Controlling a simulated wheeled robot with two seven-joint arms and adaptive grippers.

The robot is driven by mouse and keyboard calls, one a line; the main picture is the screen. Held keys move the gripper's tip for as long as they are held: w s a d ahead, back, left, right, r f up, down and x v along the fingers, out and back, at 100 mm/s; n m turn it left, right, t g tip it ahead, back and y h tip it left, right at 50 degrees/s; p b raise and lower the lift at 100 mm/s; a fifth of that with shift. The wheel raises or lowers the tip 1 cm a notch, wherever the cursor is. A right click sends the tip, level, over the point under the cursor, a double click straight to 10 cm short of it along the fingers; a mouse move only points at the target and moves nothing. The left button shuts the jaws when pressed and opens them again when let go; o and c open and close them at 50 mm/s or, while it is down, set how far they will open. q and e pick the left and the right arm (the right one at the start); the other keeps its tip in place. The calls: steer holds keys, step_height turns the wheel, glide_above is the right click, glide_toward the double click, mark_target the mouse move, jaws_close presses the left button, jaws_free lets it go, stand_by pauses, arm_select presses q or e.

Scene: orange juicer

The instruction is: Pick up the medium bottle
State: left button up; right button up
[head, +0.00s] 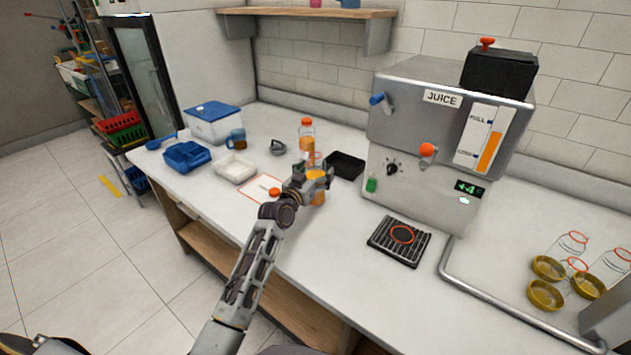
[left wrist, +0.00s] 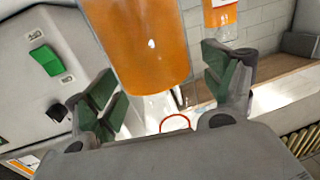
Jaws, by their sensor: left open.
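My left gripper (head: 318,180) is over the counter in the head view, in front of a bottle filled with orange juice (head: 316,193), which it partly hides. In the left wrist view the open green-padded fingers (left wrist: 165,84) stand either side of a large orange-filled bottle (left wrist: 138,42); I cannot tell whether they touch it. A taller orange-capped bottle (head: 306,142) stands behind, and a bottle with a white label (left wrist: 220,14) shows in the wrist view. Which bottle is the medium one is not clear. My right gripper is not in view.
The juicer (head: 430,150) stands right of the bottles, with a drip grate (head: 400,242) before it. Clear empty bottles (head: 570,246) and yellow-brown dishes (head: 546,295) stand far right.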

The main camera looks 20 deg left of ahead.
mark_target(315, 150)
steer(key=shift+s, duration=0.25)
arm_select(q)
steer(key=shift+c, duration=0.6)
steer(key=c, duration=1.3)
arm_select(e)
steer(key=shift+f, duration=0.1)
arm_select(q)
steer(key=shift+o, duration=0.2)
steer(key=shift+r, duration=0.15)
steer(key=shift+r, duration=0.45)
step_height(315, 150, up, 9)
steer(key=shift+p, duration=0.75)
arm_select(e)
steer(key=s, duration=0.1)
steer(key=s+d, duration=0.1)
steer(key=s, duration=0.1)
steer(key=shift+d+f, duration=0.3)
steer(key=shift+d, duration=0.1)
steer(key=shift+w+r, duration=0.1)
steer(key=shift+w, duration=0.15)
